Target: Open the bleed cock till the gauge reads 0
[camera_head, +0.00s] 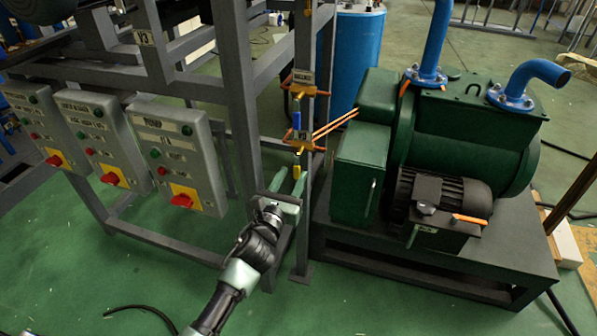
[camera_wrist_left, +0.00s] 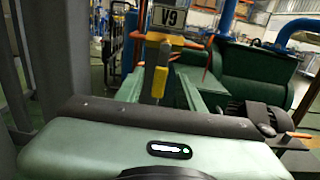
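My left gripper (camera_head: 289,180) is open, with its two fingers pointing up at a valve on the grey frame post. A yellow valve handle (camera_wrist_left: 160,75) hangs down under the plate marked V9 (camera_wrist_left: 168,16) and shows between the two fingers in the left wrist view. In the head view the orange-brown valve body (camera_head: 300,142) sits above the yellow handle. I see no clear contact between fingers and handle. No plate names the bleed cock legibly. No gauge face can be read in either view. My right gripper is not in view.
Another valve (camera_head: 300,85) with a plate sits higher on the post. A green vacuum pump (camera_head: 465,140) with blue pipes stands right of the post on a dark base (camera_head: 520,250). Grey switch boxes (camera_head: 175,155) with red knobs hang at left. The green floor in front is mostly clear.

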